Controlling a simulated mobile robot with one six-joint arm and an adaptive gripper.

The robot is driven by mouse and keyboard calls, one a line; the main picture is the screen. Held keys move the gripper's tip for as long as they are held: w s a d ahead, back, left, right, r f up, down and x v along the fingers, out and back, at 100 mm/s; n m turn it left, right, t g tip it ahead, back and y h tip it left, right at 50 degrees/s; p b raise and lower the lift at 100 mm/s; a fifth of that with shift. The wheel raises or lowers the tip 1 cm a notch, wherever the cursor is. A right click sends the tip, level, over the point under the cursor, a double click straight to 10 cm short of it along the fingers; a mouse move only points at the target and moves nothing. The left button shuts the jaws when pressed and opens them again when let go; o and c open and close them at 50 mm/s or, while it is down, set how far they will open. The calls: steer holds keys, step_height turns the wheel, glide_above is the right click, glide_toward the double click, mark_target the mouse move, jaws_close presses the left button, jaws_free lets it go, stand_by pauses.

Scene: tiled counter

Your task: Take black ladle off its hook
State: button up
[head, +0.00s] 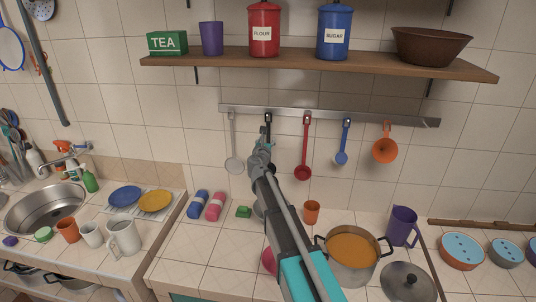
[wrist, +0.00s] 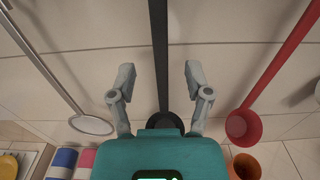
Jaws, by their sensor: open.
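The black ladle (head: 268,118) hangs from the metal rail on the wall, second from the left; in the head view my arm hides most of it. In the wrist view its long black handle (wrist: 159,50) runs down between my gripper's two fingers, and its dark bowl (wrist: 163,119) shows low, partly hidden by my gripper body. My gripper (wrist: 160,75) is open, with a gap on each side of the handle. In the head view my gripper (head: 262,158) is in front of the ladle, below the rail. Its fingers are hard to make out there.
A shelf (head: 300,64) with canisters is above. A pot of soup (head: 351,270) stands on the counter below.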

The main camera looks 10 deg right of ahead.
mark_target(268, 134)
steer(key=shift+w+d, duration=0.1)
steer(key=shift+w, duration=0.05)
steer(key=shift+x, duration=2.5)
steer(key=shift+c, duration=0.2)
jaws_close()
